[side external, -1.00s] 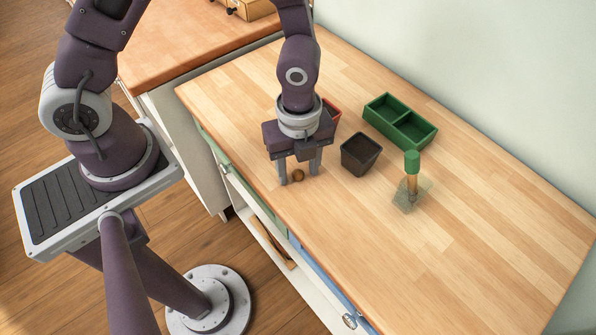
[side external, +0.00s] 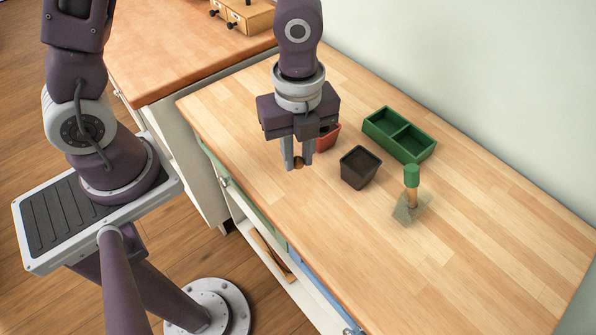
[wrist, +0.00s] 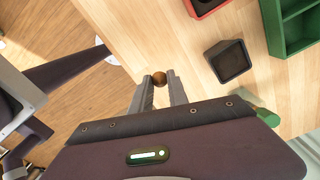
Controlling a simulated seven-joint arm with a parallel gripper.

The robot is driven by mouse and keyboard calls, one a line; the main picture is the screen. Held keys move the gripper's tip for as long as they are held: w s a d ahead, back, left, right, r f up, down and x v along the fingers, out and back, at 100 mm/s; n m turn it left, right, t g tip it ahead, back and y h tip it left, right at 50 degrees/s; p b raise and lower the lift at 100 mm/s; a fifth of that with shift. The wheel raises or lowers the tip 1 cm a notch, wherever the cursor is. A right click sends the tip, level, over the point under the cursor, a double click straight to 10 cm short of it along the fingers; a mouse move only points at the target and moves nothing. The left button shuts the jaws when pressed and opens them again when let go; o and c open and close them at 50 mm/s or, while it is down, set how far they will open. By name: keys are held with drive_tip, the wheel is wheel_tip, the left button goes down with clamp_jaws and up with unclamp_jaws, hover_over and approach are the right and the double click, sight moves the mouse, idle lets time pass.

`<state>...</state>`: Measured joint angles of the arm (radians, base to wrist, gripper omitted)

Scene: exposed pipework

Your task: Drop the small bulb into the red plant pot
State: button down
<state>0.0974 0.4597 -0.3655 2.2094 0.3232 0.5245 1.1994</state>
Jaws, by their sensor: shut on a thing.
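The small brown bulb (side external: 298,162) is held between the fingertips of my gripper (side external: 298,165), which is shut on it. The bulb seems to be a little above the wooden worktop. In the wrist view the bulb (wrist: 159,77) shows between the two grey finger ends (wrist: 160,80). The red plant pot (side external: 327,138) stands just behind and to the right of my gripper, partly hidden by it. The pot's edge (wrist: 205,8) also shows at the top of the wrist view. The inside of the red pot is hidden in the side view.
A dark square pot (side external: 359,168) stands right of my gripper. A green two-compartment tray (side external: 399,135) lies behind it. A green-handled trowel (side external: 411,192) is at the right. The worktop's right side is clear. A wooden drawer box (side external: 247,14) sits on the counter behind.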

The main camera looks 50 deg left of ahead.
drive_tip(key=shift+r, duration=0.95)
drive_tip(key=w+a+r, duration=0.2)
drive_tip(key=w+r, duration=0.1)
drive_tip(key=w, duration=0.3)
drive_tip(key=w+a+r, duration=0.3)
drive_tip(key=w, duration=0.3)
drive_tip(key=shift+f, duration=2.75)
drive_tip(key=c, duration=1.2)
unclamp_jaws()
drive_tip(key=shift+d, duration=0.1)
drive_tip(key=shift+r, duration=0.15)
